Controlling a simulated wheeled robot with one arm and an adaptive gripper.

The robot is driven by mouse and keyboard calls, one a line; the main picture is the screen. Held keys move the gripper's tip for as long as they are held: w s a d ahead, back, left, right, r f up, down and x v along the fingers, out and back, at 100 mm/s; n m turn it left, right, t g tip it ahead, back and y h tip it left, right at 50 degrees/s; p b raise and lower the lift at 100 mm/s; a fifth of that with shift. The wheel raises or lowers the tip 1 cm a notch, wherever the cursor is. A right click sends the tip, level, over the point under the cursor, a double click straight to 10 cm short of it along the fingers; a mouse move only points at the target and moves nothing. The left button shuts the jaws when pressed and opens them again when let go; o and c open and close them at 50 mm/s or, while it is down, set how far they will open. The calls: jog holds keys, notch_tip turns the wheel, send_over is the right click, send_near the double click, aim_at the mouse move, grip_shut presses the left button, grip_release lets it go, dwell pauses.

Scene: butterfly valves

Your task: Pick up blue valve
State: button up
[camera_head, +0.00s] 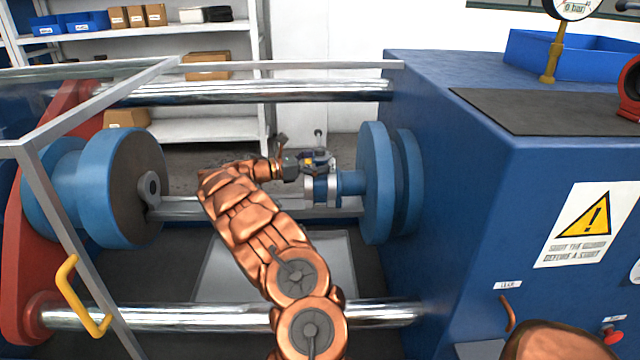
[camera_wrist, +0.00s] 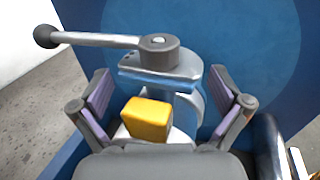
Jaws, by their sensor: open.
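The blue valve (camera_head: 321,190) sits against the stub of the right blue flange, inside the machine. It has a blue and silver ring body. In the wrist view the valve (camera_wrist: 160,78) shows a grey top and a lever ending in a black knob at upper left. My gripper (camera_head: 305,166) is at the upper part of the valve, coming from the left. In the wrist view my gripper (camera_wrist: 165,108) is open, with one purple-padded finger on each side of the valve's neck. A yellow block (camera_wrist: 147,117) shows between the fingers and hides part of the neck.
The right blue flange (camera_head: 376,183) stands close behind the valve. The left blue flange (camera_head: 125,190) faces it across a gap. Steel rods (camera_head: 230,317) and a grey guard frame (camera_head: 95,100) surround the space. A blue machine housing (camera_head: 450,180) bounds the right.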

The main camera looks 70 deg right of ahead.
jog(key=shift+c, duration=0.4)
jog(key=shift+r, duration=0.1)
jog(key=c, duration=1.5)
